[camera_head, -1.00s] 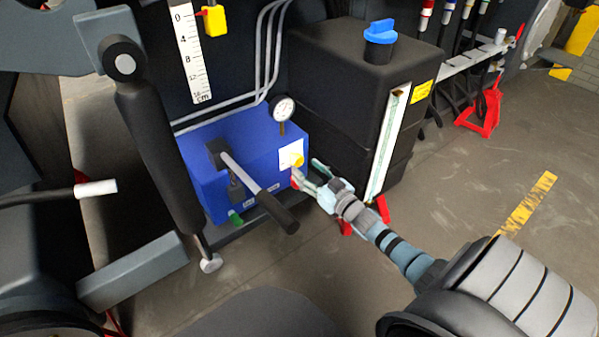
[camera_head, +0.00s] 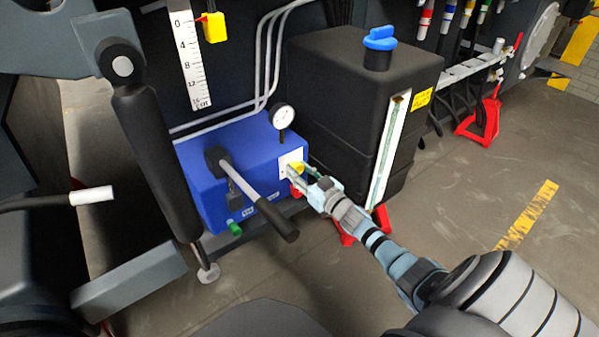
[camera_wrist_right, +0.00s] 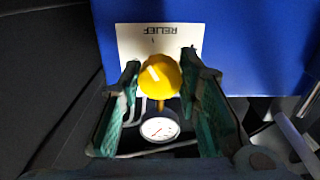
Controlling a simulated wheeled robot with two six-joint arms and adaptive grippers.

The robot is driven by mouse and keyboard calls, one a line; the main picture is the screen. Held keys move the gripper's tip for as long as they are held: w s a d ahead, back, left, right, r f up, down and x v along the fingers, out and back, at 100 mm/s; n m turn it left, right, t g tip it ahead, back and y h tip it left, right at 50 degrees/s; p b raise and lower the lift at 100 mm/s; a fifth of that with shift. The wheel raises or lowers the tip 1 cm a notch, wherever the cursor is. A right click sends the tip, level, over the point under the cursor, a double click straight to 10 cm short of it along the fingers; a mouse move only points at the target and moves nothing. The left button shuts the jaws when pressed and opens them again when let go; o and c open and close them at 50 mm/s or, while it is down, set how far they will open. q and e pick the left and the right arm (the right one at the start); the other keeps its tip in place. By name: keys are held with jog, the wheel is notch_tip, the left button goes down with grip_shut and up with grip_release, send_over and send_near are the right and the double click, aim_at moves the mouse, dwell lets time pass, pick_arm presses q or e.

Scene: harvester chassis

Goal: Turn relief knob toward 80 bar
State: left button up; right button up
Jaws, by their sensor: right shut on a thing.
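The yellow relief knob (camera_wrist_right: 160,76) sits on a white plate (camera_wrist_right: 130,42) on the blue hydraulic block (camera_head: 258,140). The knob (camera_head: 297,167) is partly covered by the fingers in the head view. My right gripper (camera_head: 298,171) is shut on the knob, with one green-padded finger on each side of it in the right wrist view (camera_wrist_right: 160,68). No 80 bar marking is legible. My left gripper is not in view.
A round gauge (camera_head: 282,116) stands on the block; its reading is too small to tell. A pump lever (camera_head: 260,202) sticks out left of the knob. A black tank (camera_head: 345,90) with a blue cap stands right. Red stands (camera_head: 482,118) are on the floor. Open floor lies right.

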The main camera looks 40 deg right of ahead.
jog(key=shift+r+m+p, duration=0.1)
jog(key=shift+m+p, duration=0.6)
jog(key=shift+m, duration=0.3)
jog(key=shift+m+p, duration=0.4)
jog(key=shift+m, duration=0.4)
jog(key=m+p, duration=0.1)
jog(key=m, duration=0.1)
jog(key=shift+m, duration=0.4)
jog(key=m+p, duration=0.1)
jog(key=m, duration=0.3)
jog(key=shift+a, duration=0.1)
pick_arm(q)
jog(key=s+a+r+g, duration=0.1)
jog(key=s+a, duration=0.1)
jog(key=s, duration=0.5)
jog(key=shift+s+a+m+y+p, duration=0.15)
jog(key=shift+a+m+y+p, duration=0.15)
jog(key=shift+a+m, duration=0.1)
pick_arm(e)
jog(key=shift+m, duration=2.1)
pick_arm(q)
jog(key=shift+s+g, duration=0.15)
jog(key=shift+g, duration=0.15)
pick_arm(e)
jog(key=o, duration=1.1)
